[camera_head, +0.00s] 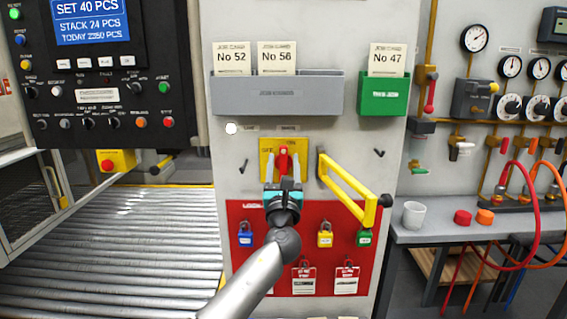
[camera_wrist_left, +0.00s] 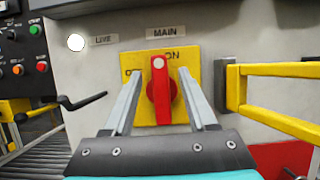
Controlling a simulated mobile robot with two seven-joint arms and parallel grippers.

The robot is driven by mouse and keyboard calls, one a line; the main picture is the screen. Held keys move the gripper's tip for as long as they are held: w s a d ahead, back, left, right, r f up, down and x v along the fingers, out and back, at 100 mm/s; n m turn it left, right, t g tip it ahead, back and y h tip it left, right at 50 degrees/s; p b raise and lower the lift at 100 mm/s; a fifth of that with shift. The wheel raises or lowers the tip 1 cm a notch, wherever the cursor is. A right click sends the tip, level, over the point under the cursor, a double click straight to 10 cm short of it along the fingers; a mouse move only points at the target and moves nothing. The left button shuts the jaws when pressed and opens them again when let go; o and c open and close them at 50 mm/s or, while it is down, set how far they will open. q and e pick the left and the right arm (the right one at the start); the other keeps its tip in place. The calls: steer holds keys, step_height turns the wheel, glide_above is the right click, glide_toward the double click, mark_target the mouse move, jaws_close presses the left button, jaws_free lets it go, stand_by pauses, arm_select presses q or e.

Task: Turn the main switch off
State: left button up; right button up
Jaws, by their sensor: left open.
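The main switch is a red rotary handle (camera_wrist_left: 160,95) on a yellow plate (camera_wrist_left: 187,62), under a label reading MAIN. The handle stands upright, its white mark at the top near the ON lettering; the left lettering is partly hidden. In the head view the red handle (camera_head: 283,158) shows on the yellow plate (camera_head: 265,147) of the grey cabinet. My left gripper (camera_head: 284,168) is open in front of the plate. In the left wrist view its two fingers (camera_wrist_left: 160,108) stand on either side of the handle with visible gaps. I cannot tell its exact depth to the handle. My right gripper is not in view.
A yellow hinged bar (camera_head: 347,190) juts out just right of the switch. A red lockout board (camera_head: 303,250) with padlocks and tags is below. A white round lamp (camera_head: 231,128) sits upper left, and a grey card holder (camera_head: 277,95) is above. Rollers (camera_head: 120,240) lie left.

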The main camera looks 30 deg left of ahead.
arm_select(q)
steer(key=shift+x, duration=0.75)
jaws_close()
